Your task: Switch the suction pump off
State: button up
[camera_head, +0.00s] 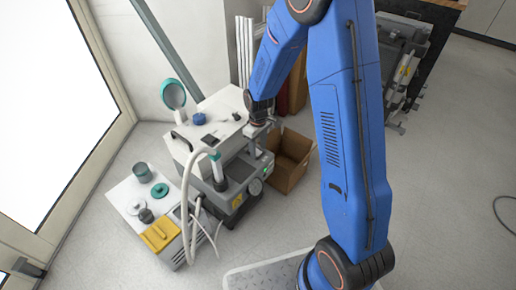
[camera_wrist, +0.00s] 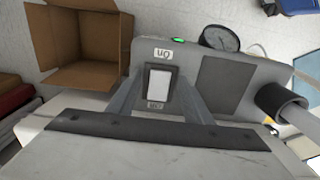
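The suction pump (camera_head: 236,190) is a grey unit low in the white-topped cart, with a white hose at its front. In the wrist view its grey panel (camera_wrist: 225,85) carries a white rocker switch (camera_wrist: 159,86) in a dark frame. The upside-down label "On" is above the switch and "Off" below it. A green light (camera_wrist: 178,40) glows on the panel's far edge. My gripper (camera_wrist: 160,80) is open and empty, its two grey fingers on either side of the switch; contact cannot be told. In the head view my gripper (camera_head: 256,129) is above the pump's back, and the switch is not clear.
An open cardboard box (camera_head: 288,160) stands right behind the pump and shows in the wrist view (camera_wrist: 85,48). A round gauge (camera_wrist: 220,38) sits on the pump's edge. A hose fitting (camera_wrist: 280,102) is at right.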

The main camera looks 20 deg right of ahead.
jog(key=c, duration=1)
jog(key=shift+w+a+r+g+h, duration=0.1)
jog(key=shift+w+a+g+h, duration=0.1)
jog(key=shift+g+h, duration=0.3)
jog(key=o, duration=1.1)
jog(key=shift+c, duration=0.2)
jog(key=shift+r, duration=0.15)
notch_tip(320, 180, up, 17)
jog(key=w+a, duration=0.1)
jog(key=shift+w+a, duration=0.15)
jog(key=shift+w, duration=0.25)
